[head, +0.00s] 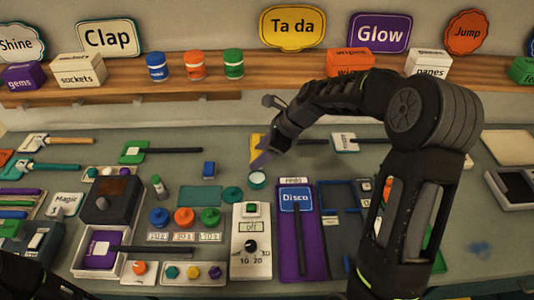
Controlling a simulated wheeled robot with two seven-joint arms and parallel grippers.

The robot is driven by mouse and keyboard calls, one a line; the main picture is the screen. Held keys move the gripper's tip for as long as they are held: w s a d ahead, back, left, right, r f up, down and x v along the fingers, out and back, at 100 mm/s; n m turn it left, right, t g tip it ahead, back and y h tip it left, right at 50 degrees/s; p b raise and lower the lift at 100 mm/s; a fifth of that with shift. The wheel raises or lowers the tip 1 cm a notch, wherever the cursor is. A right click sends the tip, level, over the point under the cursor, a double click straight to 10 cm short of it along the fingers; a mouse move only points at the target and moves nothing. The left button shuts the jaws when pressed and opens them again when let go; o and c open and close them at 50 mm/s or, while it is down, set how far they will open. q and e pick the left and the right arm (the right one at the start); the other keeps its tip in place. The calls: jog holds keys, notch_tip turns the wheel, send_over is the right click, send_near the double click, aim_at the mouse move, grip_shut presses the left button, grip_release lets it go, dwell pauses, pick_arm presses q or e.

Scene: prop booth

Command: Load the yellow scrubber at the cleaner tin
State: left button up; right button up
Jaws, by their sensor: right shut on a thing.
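The yellow scrubber (256,142) is in the middle of the head view, upright or tilted above the counter, with a purple part at its lower end. My right gripper (271,138) reaches in from the right and is shut on the scrubber. The cleaner tin (257,180), a small round teal tin with a pale top, stands on the counter just below the scrubber in the picture. A small gap shows between them. The fingertips are small and partly hidden by the scrubber and wrist. My left gripper is not in view.
A teal mat (200,195) and teal disc (232,194) lie left of the tin. A white dial box (251,243) and purple tray with a Disco card (296,199) stand in front. A wooden shelf (120,72) runs behind. Grey counter is free left of the scrubber.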

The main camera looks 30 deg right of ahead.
jog(key=shift+w+a, duration=0.1)
jog(key=shift+a, duration=0.1)
jog(key=shift+d, duration=0.1)
jog(key=shift+f, duration=0.1)
jog(key=shift+f, duration=0.8)
notch_tip(320, 180, down, 3)
jog(key=shift+b, duration=1)
jog(key=shift+f+b, duration=0.65)
jog(key=shift+f, duration=0.25)
